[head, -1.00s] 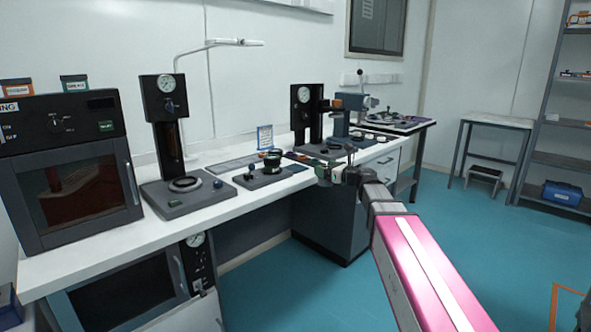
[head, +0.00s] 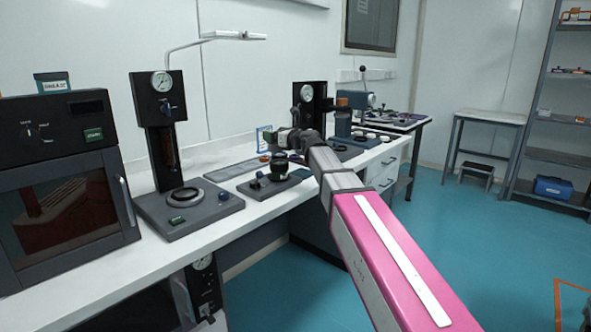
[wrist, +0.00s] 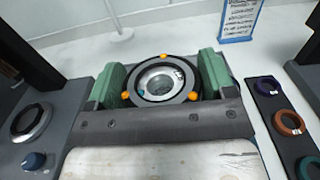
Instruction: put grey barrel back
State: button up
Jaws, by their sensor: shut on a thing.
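My gripper (wrist: 160,85) has green pads on either side of a round grey barrel (wrist: 181,97) with a clear glass centre, and is shut on it. The wrist view looks down on the barrel's ring; small orange knobs show around it, and I cannot tell whether they belong to the barrel or to a part below. In the head view my gripper (head: 288,140) is over the bench near a small dark base plate (head: 267,189) carrying a round black fixture and a knob. The barrel is too small to make out there. Whether it touches anything below is hidden.
A gauge stand (head: 166,130) with a ringed base stands left of the plate, beside a black oven (head: 65,180). Another gauge stand (head: 307,105) is behind.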

jog(key=shift+w+d+f, duration=0.8)
jog(key=shift+d+f, duration=0.95)
jog(key=shift+f, duration=0.05)
jog(key=shift+w+d+f, duration=0.85)
jog(key=shift+d+f, duration=0.85)
jog(key=shift+f, duration=0.15)
jog(key=shift+w+d+f, duration=0.8)
jog(key=shift+d+f, duration=0.95)
jog(key=shift+f, duration=0.05)
jog(key=o, duration=1.1)
jog(key=shift+f, duration=0.1)
jog(key=shift+c, duration=0.2)
jog(key=v, duration=1.2)
jog(key=shift+s, duration=0.1)
